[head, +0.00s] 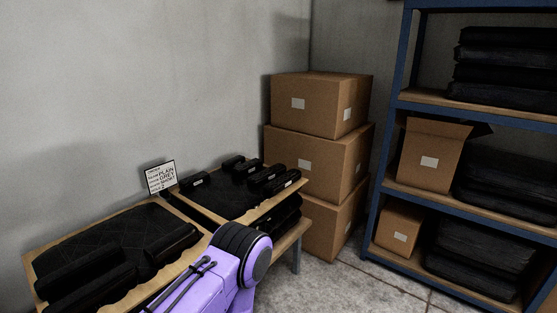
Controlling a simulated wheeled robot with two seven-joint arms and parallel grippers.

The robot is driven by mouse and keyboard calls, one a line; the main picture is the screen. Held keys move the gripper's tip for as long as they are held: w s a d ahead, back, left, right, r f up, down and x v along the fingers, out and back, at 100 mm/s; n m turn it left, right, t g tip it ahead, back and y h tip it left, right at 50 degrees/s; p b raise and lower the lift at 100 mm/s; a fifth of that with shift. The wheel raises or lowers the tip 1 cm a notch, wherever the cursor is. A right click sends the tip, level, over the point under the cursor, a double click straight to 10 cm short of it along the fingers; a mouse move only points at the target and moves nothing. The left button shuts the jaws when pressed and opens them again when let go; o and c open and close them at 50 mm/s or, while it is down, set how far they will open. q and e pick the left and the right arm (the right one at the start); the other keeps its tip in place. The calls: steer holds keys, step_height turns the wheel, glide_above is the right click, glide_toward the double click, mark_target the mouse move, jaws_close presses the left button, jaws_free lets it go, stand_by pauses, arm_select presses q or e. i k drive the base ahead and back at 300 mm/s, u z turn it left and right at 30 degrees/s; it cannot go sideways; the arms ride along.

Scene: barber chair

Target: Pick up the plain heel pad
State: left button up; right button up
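I cannot tell which of the black pads is the plain heel pad. On the right board (290,192) lie a large black pad (222,196) and several small black bolster-like pads, such as a left one with a white label (194,180), a back one (233,162) and a right one (283,182). On the left board (205,238) lie a quilted black pad (125,232), a long pad (75,262) and a shorter one (176,243). Neither gripper shows. A purple arm link of mine covers the bench's front middle.
A white sign (160,176) reading partly "PLAIN GREY SHORT" stands at the wall. More black pads (285,218) sit beneath the right board. Stacked cartons (318,165) stand right of the bench. A blue-framed shelf (380,205) stands at right. Floor (335,290) between is clear.

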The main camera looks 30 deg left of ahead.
mark_target(228, 165)
steer(key=z, duration=0.15)
steer(key=i, duration=1.7)
steer(key=u, duration=0.85)
